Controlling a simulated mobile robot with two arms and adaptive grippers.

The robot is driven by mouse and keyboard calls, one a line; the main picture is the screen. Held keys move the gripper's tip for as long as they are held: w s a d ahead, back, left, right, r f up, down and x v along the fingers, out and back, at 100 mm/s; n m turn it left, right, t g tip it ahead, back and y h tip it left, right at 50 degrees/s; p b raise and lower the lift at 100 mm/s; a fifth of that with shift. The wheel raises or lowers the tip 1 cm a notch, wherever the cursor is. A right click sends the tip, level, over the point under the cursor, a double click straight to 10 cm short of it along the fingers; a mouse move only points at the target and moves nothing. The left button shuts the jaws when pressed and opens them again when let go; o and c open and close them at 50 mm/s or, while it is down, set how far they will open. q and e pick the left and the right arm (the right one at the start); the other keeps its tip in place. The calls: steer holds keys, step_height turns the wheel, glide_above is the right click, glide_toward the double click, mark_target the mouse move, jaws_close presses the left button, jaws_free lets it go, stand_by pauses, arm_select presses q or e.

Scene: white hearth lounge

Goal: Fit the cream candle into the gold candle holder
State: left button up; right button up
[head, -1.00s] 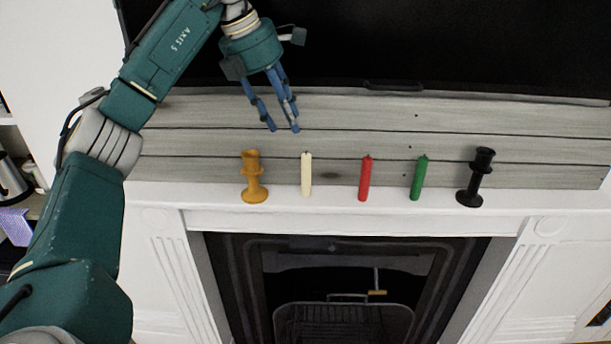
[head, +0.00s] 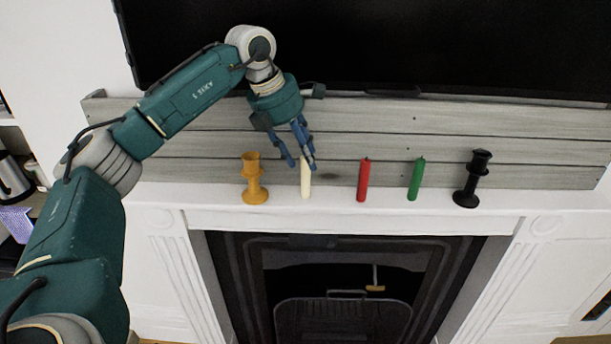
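The cream candle (head: 306,184) stands upright on the white mantel, its top partly hidden by my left gripper's fingers. The gold candle holder (head: 255,182) stands upright to its left, with an open cup at the top. My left gripper (head: 302,165) points down at the cream candle's upper end, its blue fingers spread apart. One finger overlaps the candle in the picture; I cannot tell whether it touches. The holder appears empty. My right gripper is not in view.
A red candle (head: 363,181), a green candle (head: 415,180) and a black candle holder (head: 472,180) stand to the right on the mantel (head: 330,201). Grey wooden boards (head: 400,140) and a dark screen (head: 430,45) rise behind. The fireplace opening (head: 340,280) is below.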

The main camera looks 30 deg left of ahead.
arm_select(q)
jaws_close()
